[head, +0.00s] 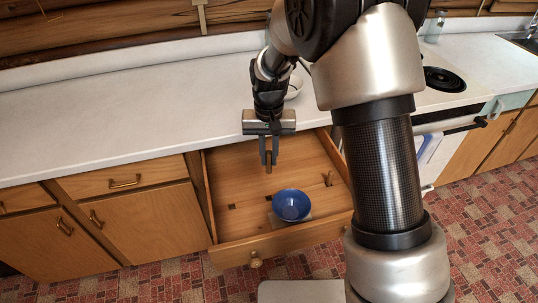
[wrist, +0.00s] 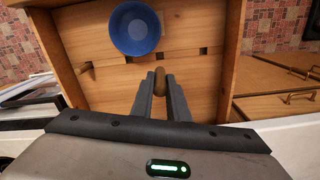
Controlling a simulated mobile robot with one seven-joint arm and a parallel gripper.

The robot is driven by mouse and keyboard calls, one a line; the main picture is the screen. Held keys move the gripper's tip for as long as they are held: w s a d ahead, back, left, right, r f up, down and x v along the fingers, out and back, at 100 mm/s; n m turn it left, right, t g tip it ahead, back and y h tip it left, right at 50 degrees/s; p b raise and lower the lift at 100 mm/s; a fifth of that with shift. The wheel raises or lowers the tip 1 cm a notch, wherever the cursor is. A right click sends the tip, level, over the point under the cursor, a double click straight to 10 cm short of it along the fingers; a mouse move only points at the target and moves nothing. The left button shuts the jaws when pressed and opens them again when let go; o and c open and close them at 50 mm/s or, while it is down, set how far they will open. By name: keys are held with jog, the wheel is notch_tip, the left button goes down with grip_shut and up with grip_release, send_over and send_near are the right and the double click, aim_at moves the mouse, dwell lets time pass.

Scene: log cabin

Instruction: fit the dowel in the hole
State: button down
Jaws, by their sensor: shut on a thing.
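My gripper (head: 268,158) is shut on a brown wooden dowel (wrist: 159,84), which hangs upright between the fingertips above the open drawer (head: 228,250). In the wrist view the gripper (wrist: 166,100) shows the dowel's end at its fingertips. The drawer's wooden floor has dark holes: one hole (head: 232,206) lies left of the bowl, and it also shows in the wrist view (wrist: 203,51). Another hole (wrist: 129,59) shows near the bowl. The dowel appears apart from the floor. A second peg (head: 328,179) stands towards the drawer's right side.
A blue bowl (head: 291,205) sits on a pale square in the drawer's front part. The white countertop (head: 130,112) runs behind the drawer. A white bowl (head: 294,86) stands on it behind my arm. The drawer walls border the space around my gripper.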

jog(key=shift+f+b, duration=1.9)
jog(key=shift+f, duration=1)
jog(key=shift+f+b, duration=3.05)
jog(key=shift+f, duration=1.7)
jog(key=c, duration=1.6)
grip_release()
jog(key=shift+c, duration=0.2)
notch_tip(320, 180, up, 17)
jog(key=p, duration=0.3)
send_over(269, 169)
jog(key=w, duration=0.1)
jog(key=shift+r, duration=0.2)
